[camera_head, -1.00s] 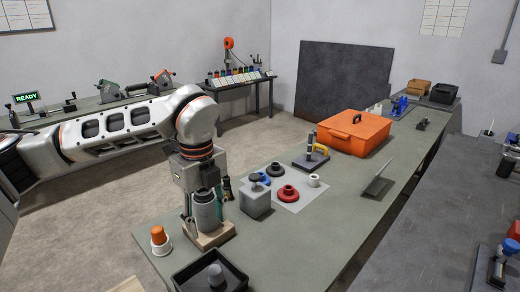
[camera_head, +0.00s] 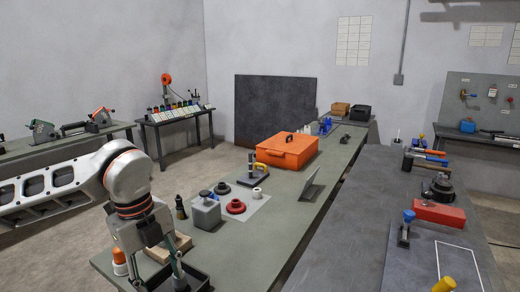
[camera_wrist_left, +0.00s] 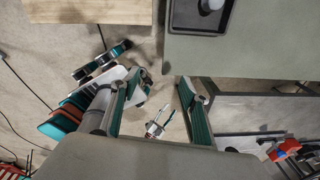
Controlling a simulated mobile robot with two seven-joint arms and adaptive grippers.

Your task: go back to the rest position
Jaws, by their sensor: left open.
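My left gripper (camera_head: 157,272) is at the lower left of the head view, near the bench's front left end. The grey cylinder cannot be made out now. My right gripper is in neither view.
A black tray (camera_head: 198,276) lies beside the gripper, and an orange-and-white cup (camera_head: 120,262) stands to its left. A grey block (camera_head: 206,212), red ring (camera_head: 236,207) and orange case (camera_head: 287,150) sit farther along the bench. A dark table (camera_head: 350,235) is at right.

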